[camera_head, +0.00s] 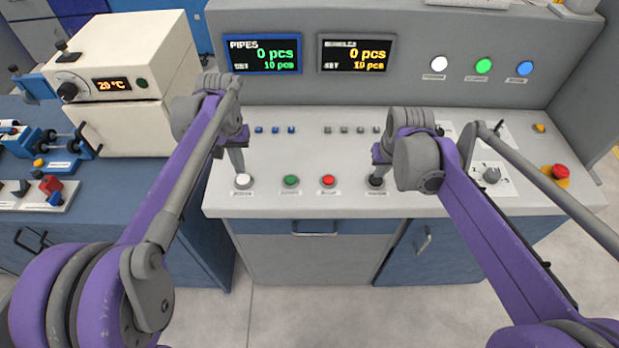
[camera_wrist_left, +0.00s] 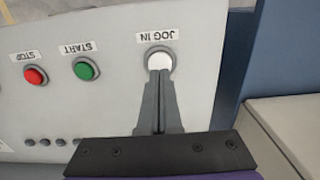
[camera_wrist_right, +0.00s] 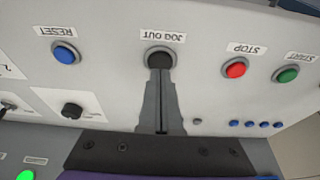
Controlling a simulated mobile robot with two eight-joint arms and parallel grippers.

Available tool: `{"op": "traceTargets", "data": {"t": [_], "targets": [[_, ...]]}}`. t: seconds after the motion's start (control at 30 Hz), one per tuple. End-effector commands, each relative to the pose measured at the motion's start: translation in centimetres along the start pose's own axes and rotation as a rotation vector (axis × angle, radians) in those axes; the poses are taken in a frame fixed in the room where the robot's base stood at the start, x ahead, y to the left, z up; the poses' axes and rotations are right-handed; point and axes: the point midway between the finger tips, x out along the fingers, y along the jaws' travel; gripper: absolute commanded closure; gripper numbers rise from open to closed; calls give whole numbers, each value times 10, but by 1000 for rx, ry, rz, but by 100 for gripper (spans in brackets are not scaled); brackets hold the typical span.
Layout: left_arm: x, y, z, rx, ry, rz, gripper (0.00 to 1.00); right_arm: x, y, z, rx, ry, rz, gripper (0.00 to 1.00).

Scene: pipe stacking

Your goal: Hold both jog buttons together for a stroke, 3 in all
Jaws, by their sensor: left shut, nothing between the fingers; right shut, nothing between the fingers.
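The white JOG IN button (camera_head: 243,182) is at the left of the console's front edge. It also shows in the left wrist view (camera_wrist_left: 160,61). My left gripper (camera_head: 240,172) is shut and empty, pointing down with its tips at this button. The black JOG OUT button (camera_head: 376,183) is to the right; the right wrist view shows it too (camera_wrist_right: 159,59). My right gripper (camera_head: 377,173) is shut and empty, its tips at that button. In both wrist views the tips overlap the button's edge. I cannot tell whether either button is pressed down.
A green START button (camera_head: 291,181) and red STOP button (camera_head: 328,181) lie between the grippers. The blue RESET button (camera_wrist_right: 65,54) is beside JOG OUT. The PIPES display (camera_head: 262,54) and the second display (camera_head: 355,54) each read 0 pcs. A red emergency button (camera_head: 560,171) is far right.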

Motion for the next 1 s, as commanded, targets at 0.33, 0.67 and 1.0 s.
{"op": "traceTargets", "data": {"t": [0.33, 0.67, 1.0], "targets": [[1, 0, 0, 0, 0, 0, 100, 0, 0, 0, 0, 0, 0, 100], [16, 0, 0, 0, 0, 0, 100, 0, 0, 0, 0, 0, 0, 100], [33, 0, 0, 0, 0, 0, 100, 0, 0, 0, 0, 0, 0, 100]]}}
